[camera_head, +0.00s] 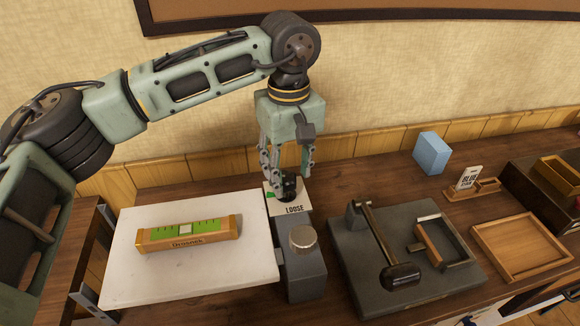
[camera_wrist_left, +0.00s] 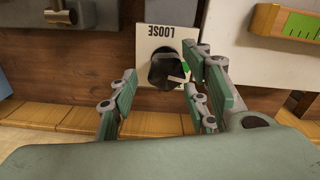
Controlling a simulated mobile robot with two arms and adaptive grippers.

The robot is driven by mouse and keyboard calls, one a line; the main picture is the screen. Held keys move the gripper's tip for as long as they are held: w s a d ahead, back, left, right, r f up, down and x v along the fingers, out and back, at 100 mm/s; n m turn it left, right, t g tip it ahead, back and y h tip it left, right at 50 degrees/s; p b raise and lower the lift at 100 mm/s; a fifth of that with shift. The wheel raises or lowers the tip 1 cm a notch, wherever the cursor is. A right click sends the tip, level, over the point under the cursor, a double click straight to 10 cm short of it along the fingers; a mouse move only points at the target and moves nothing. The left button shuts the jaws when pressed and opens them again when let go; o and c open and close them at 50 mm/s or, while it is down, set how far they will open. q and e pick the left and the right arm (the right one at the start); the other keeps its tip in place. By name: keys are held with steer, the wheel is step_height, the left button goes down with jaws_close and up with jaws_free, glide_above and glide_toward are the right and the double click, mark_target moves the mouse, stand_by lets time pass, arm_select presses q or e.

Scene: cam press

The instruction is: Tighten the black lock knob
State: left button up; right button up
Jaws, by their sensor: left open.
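My left gripper (camera_head: 286,172) points down over the knob and is open. In the left wrist view its fingers stand on either side of the knob, the right finger closer to it. I cannot tell whether they touch it. My right gripper is not in view.
A wooden level with a green face (camera_head: 188,234) lies on the white plate (camera_head: 130,275). A grey block with a metal knob (camera_head: 303,238) stands right of the plate. Further right are a dark press base with a lever (camera_head: 380,240), a blue block (camera_head: 431,153) and a wooden tray (camera_head: 520,247).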

mark_target(290, 175)
arm_select(q)
step_height(290, 175, up, 12)
stand_by(0.5)
